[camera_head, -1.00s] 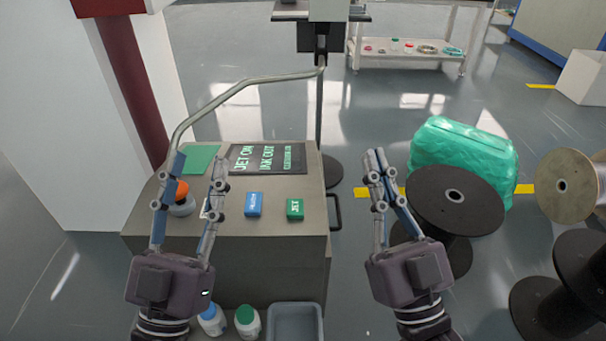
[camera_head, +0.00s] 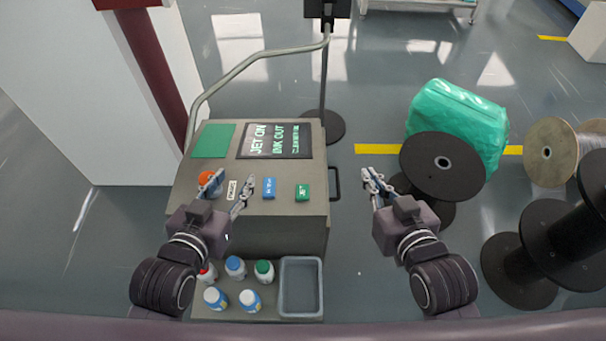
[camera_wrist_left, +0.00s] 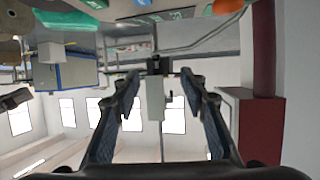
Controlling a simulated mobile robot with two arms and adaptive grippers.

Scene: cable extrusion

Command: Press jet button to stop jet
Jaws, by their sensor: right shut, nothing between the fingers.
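The green jet button (camera_head: 302,192) sits at the right of the grey console's top (camera_head: 318,222). A blue button (camera_head: 269,188) is to its left. The console screen (camera_head: 275,141) reads "JET ON" and "INK OUT", with a smaller third line. My left gripper (camera_head: 227,186) is open and empty over the console's left front, left of the blue and green buttons; its spread fingers also show in the left wrist view (camera_wrist_left: 160,80). My right gripper (camera_head: 369,176) is shut and empty, right of the console and apart from it.
An orange knob (camera_head: 207,177) and a white labelled button (camera_head: 232,190) lie near my left fingers. Several bottles (camera_head: 235,267) and a grey tray (camera_head: 301,287) stand below in front. A handle (camera_head: 336,184) juts from the console's right side. Black spools (camera_head: 441,166) stand right.

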